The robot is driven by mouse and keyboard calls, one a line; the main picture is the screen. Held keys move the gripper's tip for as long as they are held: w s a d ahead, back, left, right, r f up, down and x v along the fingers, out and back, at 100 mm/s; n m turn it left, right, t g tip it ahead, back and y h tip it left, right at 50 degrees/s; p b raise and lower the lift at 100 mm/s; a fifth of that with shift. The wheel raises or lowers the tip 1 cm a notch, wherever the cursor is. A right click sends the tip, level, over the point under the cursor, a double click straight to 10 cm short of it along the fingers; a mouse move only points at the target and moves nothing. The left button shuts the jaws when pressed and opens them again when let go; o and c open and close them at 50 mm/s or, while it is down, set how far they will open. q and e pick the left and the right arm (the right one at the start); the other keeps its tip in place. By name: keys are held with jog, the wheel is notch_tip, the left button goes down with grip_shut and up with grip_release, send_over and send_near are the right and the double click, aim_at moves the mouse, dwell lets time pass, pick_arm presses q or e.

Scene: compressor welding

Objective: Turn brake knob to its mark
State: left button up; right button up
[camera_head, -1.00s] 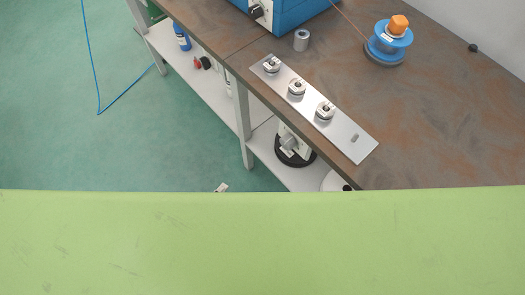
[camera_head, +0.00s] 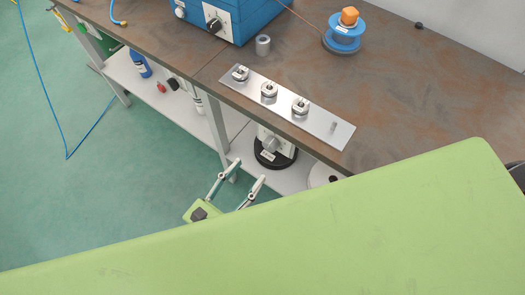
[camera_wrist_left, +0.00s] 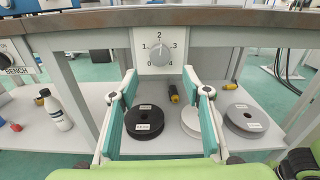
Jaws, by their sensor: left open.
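A round grey knob (camera_wrist_left: 158,50) sits on a white dial plate (camera_wrist_left: 142,66) marked 0 to 4, under the bench edge in the left wrist view. In the head view the knob (camera_head: 270,143) shows below the bench front. No brake label is readable on it. The knob's exact pointer direction is too small to tell. My left gripper (camera_head: 249,170) is open and empty, in front of the bench and apart from the knob. In the left wrist view its spread fingers (camera_wrist_left: 160,84) point toward the dial, with the knob between and beyond them. My right gripper is not in view.
The bench top (camera_head: 420,80) overhangs a shelf (camera_wrist_left: 85,125) with a black disc (camera_wrist_left: 142,122), other discs and a white bottle (camera_wrist_left: 54,110). A metal plate (camera_head: 318,118) with three fittings lies near the bench edge. A blue box (camera_head: 252,18) and blue spool (camera_head: 342,38) stand behind.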

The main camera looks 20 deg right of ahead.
aim_at(268, 148)
pick_arm(q)
jog(key=x, duration=0.8)
jog(key=c, duration=1.1)
